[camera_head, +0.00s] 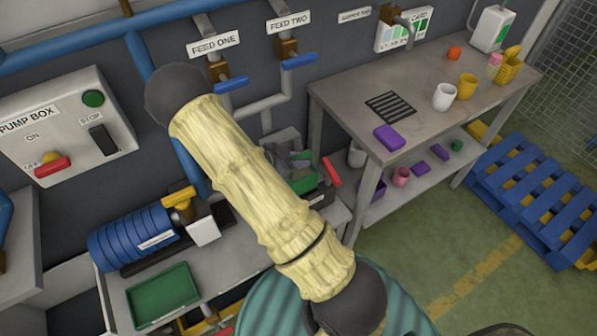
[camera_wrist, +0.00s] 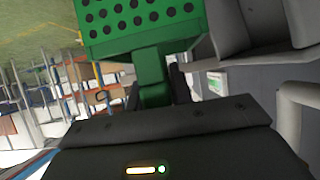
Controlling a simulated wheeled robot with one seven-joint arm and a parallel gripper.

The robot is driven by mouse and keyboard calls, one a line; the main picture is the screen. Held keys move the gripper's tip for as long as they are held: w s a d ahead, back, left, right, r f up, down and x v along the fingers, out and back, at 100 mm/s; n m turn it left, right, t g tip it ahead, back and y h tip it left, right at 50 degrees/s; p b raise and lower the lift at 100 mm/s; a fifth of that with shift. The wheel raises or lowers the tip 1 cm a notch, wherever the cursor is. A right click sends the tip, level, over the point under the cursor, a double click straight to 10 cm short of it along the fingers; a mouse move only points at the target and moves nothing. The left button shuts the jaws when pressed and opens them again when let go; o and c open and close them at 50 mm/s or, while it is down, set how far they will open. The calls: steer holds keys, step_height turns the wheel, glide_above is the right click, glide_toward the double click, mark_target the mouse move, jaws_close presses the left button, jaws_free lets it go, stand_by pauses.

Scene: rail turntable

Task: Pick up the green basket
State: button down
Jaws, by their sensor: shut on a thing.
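The green basket (camera_wrist: 140,22), with rows of round holes in its wall, fills the top middle of the wrist view. A narrower green part of it reaches down between the dark fingers of my gripper (camera_wrist: 156,82), which are shut on it. The basket's far side is cut off by the frame's top edge. In the head view my arm crosses the middle, and neither my gripper nor the held basket can be made out there.
A grey table (camera_head: 345,100) with cups and a purple block (camera_head: 389,138) stands right of my arm. A blue pallet (camera_head: 520,190) lies at the right. A lower bench on the left holds a green tray (camera_head: 162,293) and a blue ribbed cylinder (camera_head: 120,240). Pipes line the wall.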

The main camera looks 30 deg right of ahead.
step_height(320, 180, up, 7)
steer(key=shift+f, duration=0.1)
stand_by(0.7)
